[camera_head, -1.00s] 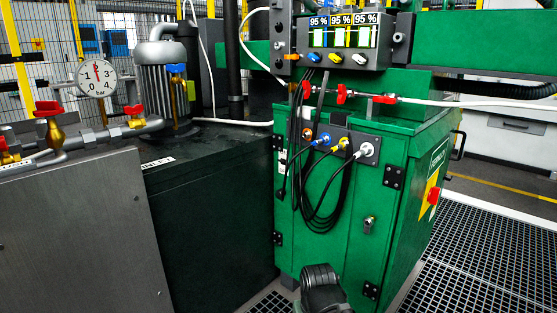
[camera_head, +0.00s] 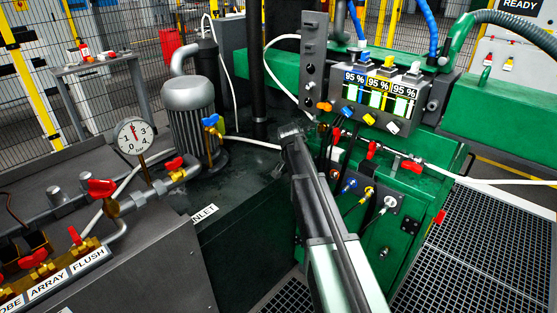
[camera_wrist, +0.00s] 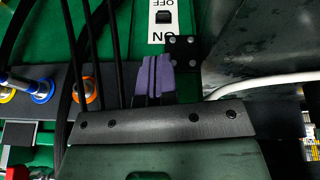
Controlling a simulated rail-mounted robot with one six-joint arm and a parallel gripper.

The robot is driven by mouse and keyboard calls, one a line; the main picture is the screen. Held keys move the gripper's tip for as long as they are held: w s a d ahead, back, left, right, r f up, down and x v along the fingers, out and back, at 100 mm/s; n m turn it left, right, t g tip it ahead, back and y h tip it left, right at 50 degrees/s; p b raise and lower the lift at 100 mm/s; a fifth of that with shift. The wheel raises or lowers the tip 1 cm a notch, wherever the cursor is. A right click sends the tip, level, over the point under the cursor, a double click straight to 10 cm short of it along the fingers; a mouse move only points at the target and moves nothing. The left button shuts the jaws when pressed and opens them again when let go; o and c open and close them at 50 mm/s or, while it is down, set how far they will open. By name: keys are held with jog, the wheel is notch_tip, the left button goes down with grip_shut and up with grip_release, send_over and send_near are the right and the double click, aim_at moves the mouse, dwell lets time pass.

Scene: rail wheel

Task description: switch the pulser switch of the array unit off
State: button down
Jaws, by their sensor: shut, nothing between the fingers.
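The pulser switch shows in the wrist view as a white plate (camera_wrist: 157,35) marked ON and OFF, the lettering upside down, with a small black switch (camera_wrist: 163,17) in it. It is mounted on green metal near a dark hinge; its setting is not clear. My gripper (camera_wrist: 154,60) has purple fingers, closed together and empty, just below the ON end of the plate, apart from the black switch in the picture. In the head view my arm covers the left part of the green cabinet (camera_head: 375,262), and the switch is hidden there.
Black cables hang beside the switch, close to my fingers. A panel with blue and orange sockets (camera_wrist: 83,95) is to the left. In the head view, displays reading 95 % (camera_head: 380,92) and red valve handles (camera_head: 411,166) are above and right of my arm. A pump (camera_head: 188,108) stands left.

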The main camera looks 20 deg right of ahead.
jog(key=shift+w+d+f+m, duration=0.15)
jog(key=shift+w+m, duration=0.1)
jog(key=shift+m, duration=0.65)
jog(key=shift+f, duration=0.1)
jog(key=b+x, duration=0.9)
jog(key=x, duration=0.1)
jog(key=shift+w, duration=0.1)
jog(key=shift+r, duration=0.2)
jog(key=shift+d+f, duration=0.1)
